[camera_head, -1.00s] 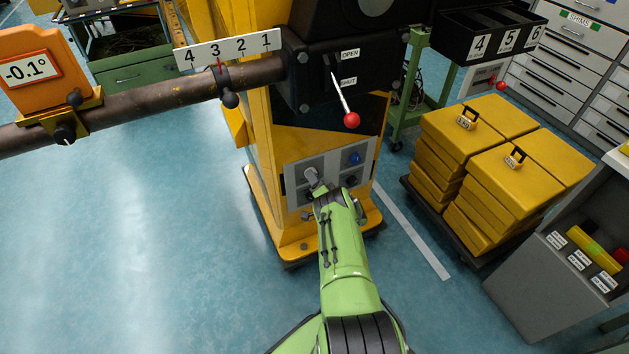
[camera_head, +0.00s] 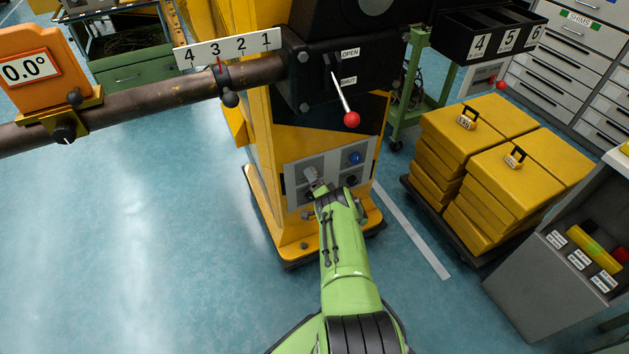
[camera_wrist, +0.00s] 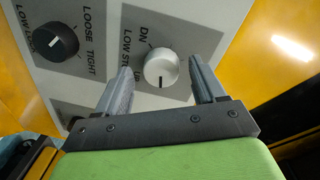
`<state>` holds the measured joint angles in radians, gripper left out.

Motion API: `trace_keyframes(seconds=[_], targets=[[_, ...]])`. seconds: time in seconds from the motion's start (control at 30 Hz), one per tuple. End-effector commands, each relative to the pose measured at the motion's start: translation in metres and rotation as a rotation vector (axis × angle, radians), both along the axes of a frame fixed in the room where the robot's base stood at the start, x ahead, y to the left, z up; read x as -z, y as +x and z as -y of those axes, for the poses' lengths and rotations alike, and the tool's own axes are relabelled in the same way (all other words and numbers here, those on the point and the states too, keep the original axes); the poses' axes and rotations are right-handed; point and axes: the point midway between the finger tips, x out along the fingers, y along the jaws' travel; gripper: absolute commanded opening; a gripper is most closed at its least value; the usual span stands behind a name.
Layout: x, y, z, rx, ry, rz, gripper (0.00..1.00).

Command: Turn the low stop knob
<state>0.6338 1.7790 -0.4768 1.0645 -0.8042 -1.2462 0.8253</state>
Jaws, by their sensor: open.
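The low stop knob (camera_wrist: 161,68) is a round pale knob with a dark pointer line, on a grey panel, in the wrist view. Its label reads LOW ST…, with DN and a partly hidden UP at its ends. The pointer faces down in the picture, toward UP. My gripper (camera_wrist: 160,66) is open, with one finger on each side of the knob and a gap visible on both sides. In the head view the panel (camera_head: 291,179) is on the yellow post, and my arm hides part of it.
A black lock knob (camera_wrist: 56,42), marked LOOSE and TIGHT, sits left of the low stop knob. A blue button (camera_head: 355,158) is on the same panel. A red-tipped lever (camera_head: 351,119) hangs above. The orange readout (camera_head: 25,70) on the boom shows 0.0°.

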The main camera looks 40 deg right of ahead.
Motion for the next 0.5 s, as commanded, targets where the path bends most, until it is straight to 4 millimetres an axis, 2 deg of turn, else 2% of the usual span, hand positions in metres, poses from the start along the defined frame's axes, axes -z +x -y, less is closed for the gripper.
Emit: trace_keyframes(seconds=[0.17, 0.5], targets=[[-0.002, -0.011, -0.004, -0.002, -0.001, -0.003, 0.69], [-0.013, -0.088, -0.028, -0.003, 0.001, -0.007, 0.69]])
